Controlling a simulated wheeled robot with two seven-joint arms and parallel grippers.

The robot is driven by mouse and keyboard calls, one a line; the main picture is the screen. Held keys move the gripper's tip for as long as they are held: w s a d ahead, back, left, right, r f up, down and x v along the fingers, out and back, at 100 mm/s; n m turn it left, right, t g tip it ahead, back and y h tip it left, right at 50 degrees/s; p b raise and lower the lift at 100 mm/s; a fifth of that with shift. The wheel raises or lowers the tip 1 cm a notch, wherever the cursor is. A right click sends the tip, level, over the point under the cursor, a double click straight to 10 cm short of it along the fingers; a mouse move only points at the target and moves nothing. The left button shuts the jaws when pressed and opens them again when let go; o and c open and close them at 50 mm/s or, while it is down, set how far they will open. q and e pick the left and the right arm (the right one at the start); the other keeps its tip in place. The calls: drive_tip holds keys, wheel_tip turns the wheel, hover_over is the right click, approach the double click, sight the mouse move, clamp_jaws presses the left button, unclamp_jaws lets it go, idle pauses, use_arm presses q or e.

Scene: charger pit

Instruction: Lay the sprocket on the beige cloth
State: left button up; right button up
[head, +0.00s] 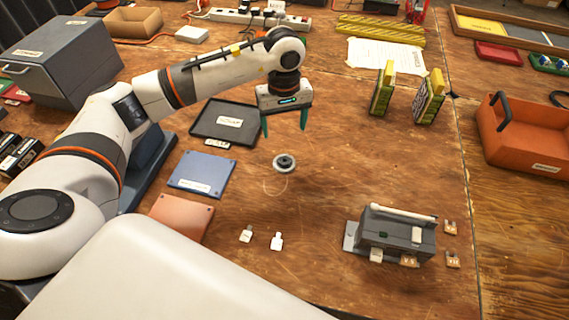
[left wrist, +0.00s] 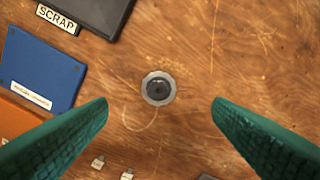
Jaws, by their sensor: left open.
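A round grey disc with a dark raised hub, which looks like the sprocket (head: 284,163), lies flat on the wooden table. In the left wrist view the sprocket (left wrist: 158,88) is centred between the fingertips; its teeth are too small to tell. My left gripper (head: 284,128) points down above the table, open and empty, apart from the sprocket. Its green fingers (left wrist: 160,101) are wide apart in the wrist view. No beige cloth can be made out for sure in either view. My right gripper is not in view.
Left of the sprocket are a dark SCRAP tray (head: 231,121), a blue plate (head: 202,172) and an orange plate (head: 181,217). A grey device (head: 392,235) stands at front right, and two upright yellow-green packs (head: 383,88) stand behind. Table around the sprocket is mostly clear.

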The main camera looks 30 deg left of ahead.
sight(283, 157)
use_arm(q)
wheel_tip(283, 157, down, 11)
drive_tip(key=shift+a+f+p, duration=0.1)
drive_tip(key=shift+f+p, duration=0.05)
drive_tip(key=shift+p, duration=0.9)
drive_tip(key=c, duration=1.2)
wheel_tip(283, 157, up, 10)
drive_tip(key=f+b, duration=0.1)
drive_tip(key=s+d+r+m+p, duration=0.1)
drive_tip(key=s+d+r+m, duration=0.1)
drive_tip(key=s+m, duration=0.1)
drive_tip(key=s+d+r+m, duration=0.2)
drive_tip(key=s+d+m, duration=0.1)
drive_tip(key=s, duration=0.2)
drive_tip(key=s+d+r+m+p, duration=0.1)
drive_tip(key=s+d+r+m, duration=0.1)
drive_tip(key=s, duration=0.3)
drive_tip(key=shift+d+r+m+p, duration=0.15)
drive_tip(key=shift+r+m+p, duration=0.15)
drive_tip(key=shift+r+m, duration=0.15)
